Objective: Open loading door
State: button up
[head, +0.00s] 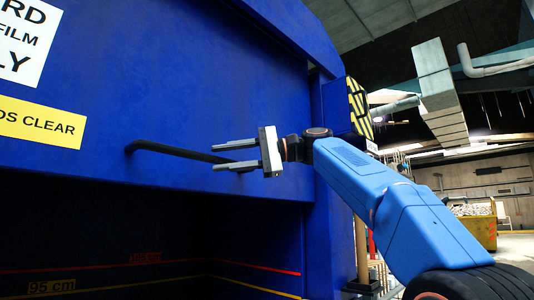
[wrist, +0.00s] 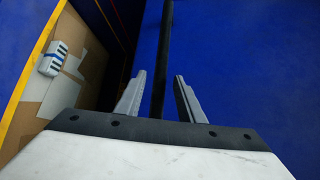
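The loading door (head: 200,80) is a large blue panel filling the left of the head view. A black bar handle (head: 165,150) runs along it near its lower edge. Below that edge is a dark opening (head: 150,230). My gripper (head: 214,157) is open at the handle's right end, its two fingers pointing left. In the wrist view the handle (wrist: 162,50) runs between the two spread fingers, with a gap on each side. I cannot tell how deep it sits between them.
Inside the opening are red and yellow level lines and a 95 cm label (head: 52,287). The wrist view shows cardboard (wrist: 65,75) in there. A blue post with a black-and-yellow striped plate (head: 360,105) stands right of the door. A yellow skip (head: 478,230) is far right.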

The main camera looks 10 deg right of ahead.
jog(key=v, duration=1.3)
jog(key=shift+d, duration=0.2)
jog(key=shift+s, duration=0.1)
jog(key=s+f+m+t+h, duration=0.1)
jog(key=s+f+t+h, duration=0.2)
jog(key=f, duration=1.2)
jog(key=s+f+m+h, duration=0.1)
jog(key=s+f+h, duration=0.3)
jog(key=f, duration=1.1)
jog(key=s+d+f+n+h, duration=0.2)
jog(key=s+f, duration=0.5)
jog(key=f, duration=0.6)
jog(key=s+d+f+n+h, duration=0.1)
jog(key=s+d+f+h, duration=0.3)
jog(key=f, duration=0.9)
jog(key=s+d+f+n+g+h, duration=0.1)
jog(key=s+d+f, duration=0.5)
jog(key=f, duration=0.8)
jog(key=s+n+h, duration=0.1)
jog(key=s+h, duration=0.1)
jog(key=s, duration=0.1)
jog(key=shift+s+n, duration=0.3)
jog(key=shift+s, duration=0.1)
jog(key=shift+a+r, duration=0.1)
jog(key=shift+c, duration=0.5)
